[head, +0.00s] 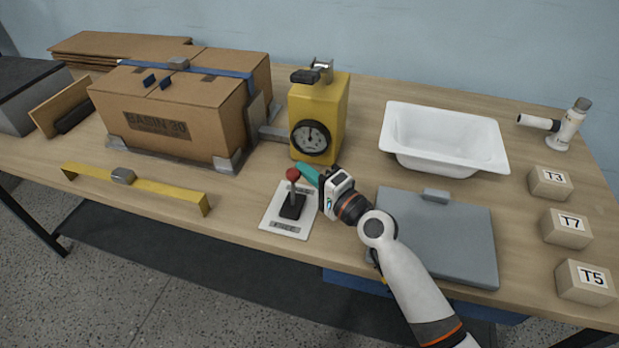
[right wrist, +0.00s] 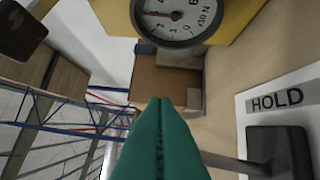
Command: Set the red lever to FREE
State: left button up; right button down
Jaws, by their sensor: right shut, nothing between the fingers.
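The red lever's round knob (head: 293,174) stands on a thin rod above a black base (head: 291,208) on a white plate (head: 272,220). The plate has a label at its far end and one at its near end. In the right wrist view the label beside the black base (right wrist: 280,150) reads HOLD (right wrist: 277,98); the other label is too small to read. My right gripper (head: 302,169) has green fingers, shut and empty, with tips right beside the knob on its right. Contact cannot be told. In the wrist view the fingers (right wrist: 160,110) hide the knob.
A yellow gauge block (head: 341,98) stands just behind the lever, next to a strapped BASIN box (head: 165,110). A grey plate (head: 440,235) lies right of the lever. A yellow bar (head: 150,187) lies left. A white basin (head: 445,137) and tagged blocks (head: 566,228) are farther right.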

aim_at(295, 178)
jog(key=shift+s+a+f+n+b, duration=0.2)
jog(key=shift+s+n+b, duration=0.1)
jog(key=shift+s+b, duration=0.15)
jog(key=shift+s+r, duration=0.15)
jog(key=shift+s, duration=0.2)
jog(key=shift+s+a+n+t+y+b, duration=0.3)
jog(key=shift+s+n+y+b, duration=0.3)
jog(key=shift+b, duration=0.25)
jog(key=shift+s+a+b, duration=0.15)
jog(key=shift+s+b, duration=0.55)
jog(key=shift+b, duration=0.2)
pick_arm(q)
notch_tip(295, 178, down, 7)
jog(key=b, duration=0.1)
jog(key=shift+r, duration=0.2)
pick_arm(e)
jog(key=shift+s+a+n+y, duration=0.15)
jog(key=shift+s+n+y, duration=0.2)
jog(key=shift+n, duration=0.45)
jog(key=shift+s, duration=0.1)
